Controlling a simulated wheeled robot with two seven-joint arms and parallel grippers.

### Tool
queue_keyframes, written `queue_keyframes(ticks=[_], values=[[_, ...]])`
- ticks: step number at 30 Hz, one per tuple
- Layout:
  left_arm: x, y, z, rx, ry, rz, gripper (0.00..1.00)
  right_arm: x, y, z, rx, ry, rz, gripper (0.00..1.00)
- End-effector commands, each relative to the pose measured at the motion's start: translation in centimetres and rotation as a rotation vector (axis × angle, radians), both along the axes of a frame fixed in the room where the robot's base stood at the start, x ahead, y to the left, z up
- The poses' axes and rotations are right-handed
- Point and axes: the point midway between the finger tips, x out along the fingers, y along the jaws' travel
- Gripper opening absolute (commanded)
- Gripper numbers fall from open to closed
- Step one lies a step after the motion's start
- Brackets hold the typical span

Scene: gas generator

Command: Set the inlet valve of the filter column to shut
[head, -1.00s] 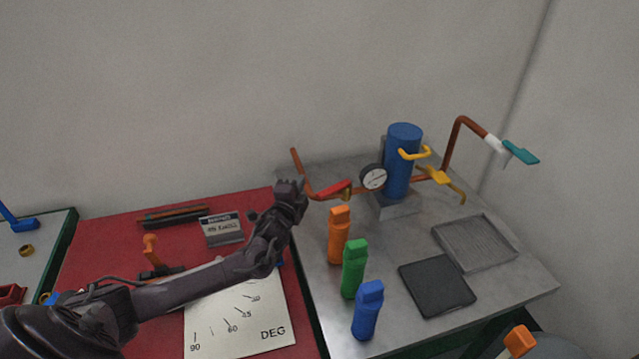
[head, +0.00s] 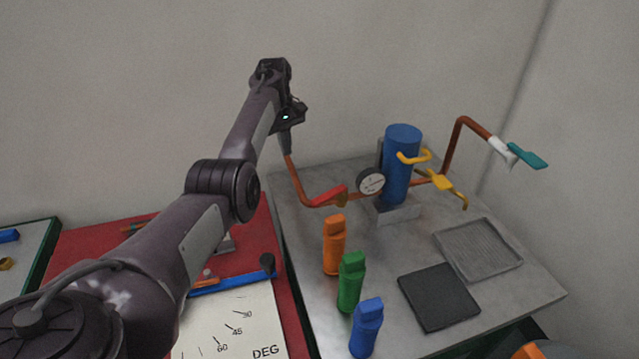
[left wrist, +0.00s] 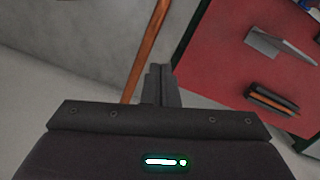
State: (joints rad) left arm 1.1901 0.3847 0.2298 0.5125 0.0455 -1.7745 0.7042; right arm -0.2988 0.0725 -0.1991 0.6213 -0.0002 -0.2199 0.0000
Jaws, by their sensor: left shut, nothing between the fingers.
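The blue filter column (head: 398,165) stands upright on the grey bench. A copper pipe (head: 296,182) runs to it from the left, past a red lever handle (head: 328,195) and a round gauge (head: 370,181). The red lever lies roughly along the pipe. Yellow handles (head: 437,179) sit right of the column. My left gripper (head: 286,146) is shut and empty, pointing down at the upper end of the copper pipe; I cannot tell if it touches. In the left wrist view its fingers (left wrist: 161,86) are together beside the copper pipe (left wrist: 148,50). My right gripper is not in view.
Orange (head: 334,245), green (head: 351,282) and blue (head: 366,328) bottles stand at the bench's left front. A dark pad (head: 438,297) and a ridged tray (head: 478,249) lie at right. A teal handle (head: 525,156) tops the right pipe. A red mat (head: 262,232) lies left.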

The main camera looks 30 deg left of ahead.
Motion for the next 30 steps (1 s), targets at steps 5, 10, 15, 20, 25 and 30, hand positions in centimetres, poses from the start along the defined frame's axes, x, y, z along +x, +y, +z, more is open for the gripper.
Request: queue_keyframes(ticks=[5, 10, 15, 20, 25, 30], values=[[-0.5, -3.5, 1.6, -0.132, 0.083, 0.027, 0.00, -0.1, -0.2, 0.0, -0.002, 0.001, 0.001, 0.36], [-0.8, -4.0, 0.1, -0.138, 0.091, 0.029, 0.00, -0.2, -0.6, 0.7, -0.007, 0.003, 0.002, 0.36], [-1.2, -4.8, -3.1, -0.137, 0.092, 0.029, 0.00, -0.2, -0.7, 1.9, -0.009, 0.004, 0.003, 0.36], [-1.5, -5.5, -6.7, -0.136, 0.093, 0.029, 0.00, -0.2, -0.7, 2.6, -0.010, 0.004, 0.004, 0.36], [-1.9, -7.1, -7.4, -0.134, 0.087, 0.028, 0.00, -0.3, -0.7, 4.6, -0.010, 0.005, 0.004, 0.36], [-2.5, -8.7, -7.6, -0.134, 0.087, 0.029, 0.00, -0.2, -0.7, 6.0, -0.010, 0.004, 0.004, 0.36]])
